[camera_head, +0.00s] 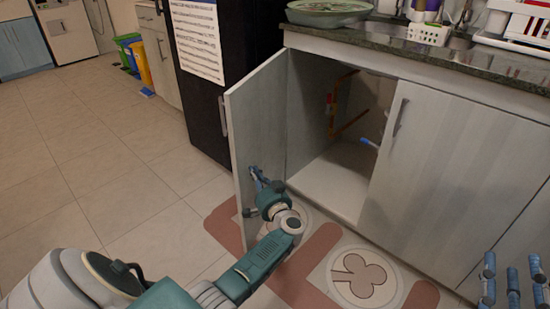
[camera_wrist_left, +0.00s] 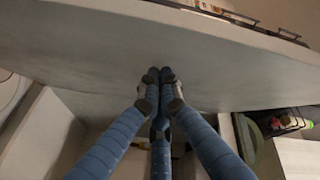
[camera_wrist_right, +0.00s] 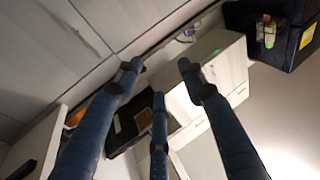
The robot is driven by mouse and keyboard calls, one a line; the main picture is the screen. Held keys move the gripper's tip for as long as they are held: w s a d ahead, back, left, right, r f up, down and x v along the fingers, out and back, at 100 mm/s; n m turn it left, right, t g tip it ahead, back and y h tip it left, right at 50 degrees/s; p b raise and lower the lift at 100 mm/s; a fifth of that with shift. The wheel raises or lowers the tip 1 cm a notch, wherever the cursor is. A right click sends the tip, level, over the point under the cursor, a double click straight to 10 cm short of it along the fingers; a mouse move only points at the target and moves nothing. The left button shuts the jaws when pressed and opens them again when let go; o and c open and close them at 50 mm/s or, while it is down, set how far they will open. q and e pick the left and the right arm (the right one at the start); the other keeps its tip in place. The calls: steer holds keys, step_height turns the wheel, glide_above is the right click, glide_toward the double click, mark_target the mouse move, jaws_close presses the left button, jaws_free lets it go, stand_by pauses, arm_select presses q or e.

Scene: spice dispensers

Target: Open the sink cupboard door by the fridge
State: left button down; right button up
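The sink cupboard's left door (camera_head: 258,120), beside the black fridge (camera_head: 215,90), stands wide open, swung out toward the fridge side. Its handle (camera_head: 223,116) shows at the free edge. The cupboard inside (camera_head: 335,185) is exposed. My left gripper (camera_head: 257,178) is at the inner face of this door, low down. In the left wrist view its fingertips (camera_wrist_left: 160,74) are together, against or very close to a broad pale panel, with nothing seen held between them. My right gripper (camera_head: 515,285) is at the lower right, apart from the cupboard, with its fingers (camera_wrist_right: 158,80) spread and empty.
The right cupboard door (camera_head: 450,175) is shut. A dark counter (camera_head: 400,48) above holds a green bowl (camera_head: 330,12) and dish rack (camera_head: 515,25). A patterned mat (camera_head: 315,270) lies before the cupboard. Tiled floor (camera_head: 90,160) at left is clear.

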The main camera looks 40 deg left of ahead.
mark_target(246, 173)
arm_select(q)
steer(key=shift+s+a+p, duration=0.25)
steer(key=shift+a+p, duration=0.2)
steer(key=shift+a, duration=0.6)
arm_select(e)
steer(key=f+g, duration=0.1)
steer(key=f, duration=0.2)
steer(key=f+g+h, duration=0.1)
steer(key=f, duration=0.1)
steer(key=shift+w+d+f+g, duration=0.1)
steer(key=shift+d+f+g, duration=0.2)
steer(key=shift+d+f, duration=0.05)
arm_select(q)
steer(key=shift+a, duration=0.15)
steer(key=shift+a, duration=0.25)
steer(key=shift+s+a+p, duration=0.15)
steer(key=shift+a+p, duration=0.25)
steer(key=shift+a, duration=0.3)
arm_select(e)
steer(key=shift+s+d+f+g, duration=0.15)
steer(key=shift+f+g, duration=0.2)
steer(key=shift+f, duration=0.3)
steer(key=shift+s+d+f+g, duration=0.1)
steer(key=shift+f+g, duration=0.2)
steer(key=shift+f, duration=0.4)
steer(key=shift+s+d+f+g, duration=0.15)
steer(key=shift+f+g, duration=0.2)
steer(key=shift+f, duration=0.3)
